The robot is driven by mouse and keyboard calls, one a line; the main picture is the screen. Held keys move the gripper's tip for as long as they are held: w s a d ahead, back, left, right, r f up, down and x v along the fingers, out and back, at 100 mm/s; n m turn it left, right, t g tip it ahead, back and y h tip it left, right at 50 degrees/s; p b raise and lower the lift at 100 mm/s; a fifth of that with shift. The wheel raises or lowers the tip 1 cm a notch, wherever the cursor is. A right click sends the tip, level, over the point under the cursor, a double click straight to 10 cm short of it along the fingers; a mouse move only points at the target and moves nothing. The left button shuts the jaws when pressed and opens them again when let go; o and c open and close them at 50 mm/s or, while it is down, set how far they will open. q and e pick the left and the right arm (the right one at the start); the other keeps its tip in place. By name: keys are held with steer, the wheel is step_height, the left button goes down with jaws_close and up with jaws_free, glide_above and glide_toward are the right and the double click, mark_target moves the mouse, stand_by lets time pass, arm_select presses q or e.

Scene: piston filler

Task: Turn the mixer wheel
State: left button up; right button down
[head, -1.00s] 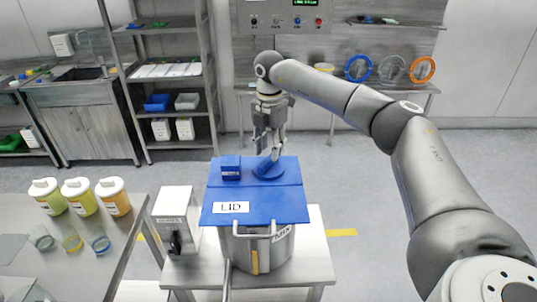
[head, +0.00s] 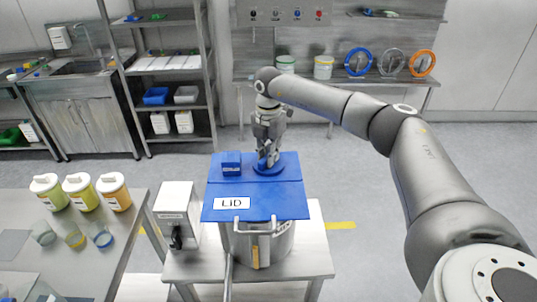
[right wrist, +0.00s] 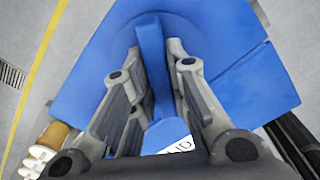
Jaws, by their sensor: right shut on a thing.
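The mixer wheel (head: 284,168) is a flat blue disc with an upright bar, on top of the blue lid of the mixer. In the head view my right gripper (head: 268,158) points down at the wheel, with its fingertips at the bar. In the right wrist view the wheel's blue bar (right wrist: 151,50) stands between the two fingers of the right gripper (right wrist: 153,72), which is shut on it. The fingers hide part of the wheel. My left gripper is not in view.
The blue lid (head: 275,205) with a "LID" label covers a metal pot (head: 280,248) on a small steel table. A small blue block (head: 231,163) is left of the wheel. A grey control box (head: 176,212) stands left of the pot. A bench with tubs (head: 80,190) is at left.

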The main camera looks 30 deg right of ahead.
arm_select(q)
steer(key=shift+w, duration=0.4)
arm_select(e)
steer(key=shift+n, duration=0.3)
steer(key=n+b, duration=0.1)
steer(key=n, duration=0.2)
steer(key=shift+n, duration=0.3)
steer(key=n, duration=0.4)
steer(key=shift+n, duration=0.3)
steer(key=n+b, duration=0.1)
steer(key=n, duration=0.3)
steer(key=shift+r, duration=0.1)
steer(key=n, duration=0.6)
steer(key=shift+n+b, duration=0.35)
steer(key=shift+n, duration=0.05)
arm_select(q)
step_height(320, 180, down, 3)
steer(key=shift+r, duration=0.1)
arm_select(e)
steer(key=n, duration=0.5)
steer(key=shift+w, duration=0.1)
steer(key=shift+r, duration=0.1)
